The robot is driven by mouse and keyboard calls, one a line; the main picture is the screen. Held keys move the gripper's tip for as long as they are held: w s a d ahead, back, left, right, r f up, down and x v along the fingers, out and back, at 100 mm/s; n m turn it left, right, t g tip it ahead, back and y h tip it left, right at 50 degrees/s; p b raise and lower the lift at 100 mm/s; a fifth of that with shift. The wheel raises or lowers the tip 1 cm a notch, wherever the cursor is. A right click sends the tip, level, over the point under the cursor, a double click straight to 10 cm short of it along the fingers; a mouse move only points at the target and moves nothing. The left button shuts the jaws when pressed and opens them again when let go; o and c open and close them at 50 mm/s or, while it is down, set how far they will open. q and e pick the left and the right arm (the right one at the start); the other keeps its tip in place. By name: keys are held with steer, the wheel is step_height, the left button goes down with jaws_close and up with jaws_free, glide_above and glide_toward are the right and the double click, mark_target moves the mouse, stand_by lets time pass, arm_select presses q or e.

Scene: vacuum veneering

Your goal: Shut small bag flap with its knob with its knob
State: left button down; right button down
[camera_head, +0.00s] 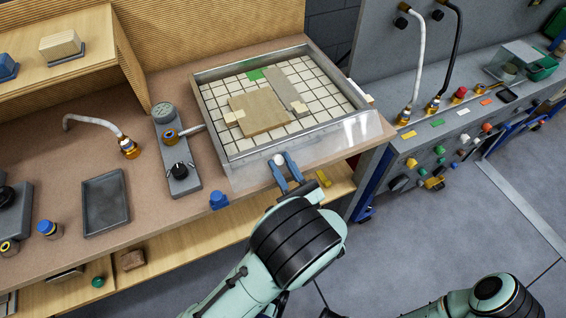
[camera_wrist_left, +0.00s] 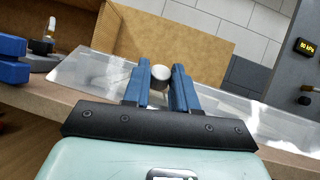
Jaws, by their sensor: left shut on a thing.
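The small bag is a clear film over a grey frame (camera_head: 197,95) on the bench. A white-gridded plate with wooden panels (camera_head: 262,108) lies inside it. The clear flap (camera_head: 345,140) is along the bag's front side and shines with glare; it also shows in the left wrist view (camera_wrist_left: 95,72). I cannot tell how tightly it lies. The pale round knob (camera_head: 279,158) is at the front edge and sits between my fingertips in the left wrist view (camera_wrist_left: 160,73). My left gripper (camera_head: 283,165) has its blue fingers shut on the knob. My right gripper is out of view.
A grey control block (camera_head: 178,160) with a hose fitting stands left of the bag. A blue clip (camera_head: 219,200) and a dark tray (camera_head: 105,203) are on the bench. A grey valve panel (camera_head: 440,150) with hoses is at the right. Open shelving lies below the bench edge.

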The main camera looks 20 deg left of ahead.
arm_select(q)
steer(key=shift+w+f+t+y, duration=0.1)
steer(key=shift+f+t+y, duration=0.2)
steer(key=shift+y, duration=0.1)
steer(key=shift+a, duration=0.1)
steer(key=c, duration=0.9)
jaws_free()
steer(key=v, duration=1.3)
steer(key=shift+f+b, duration=0.25)
steer(key=shift+b, duration=0.05)
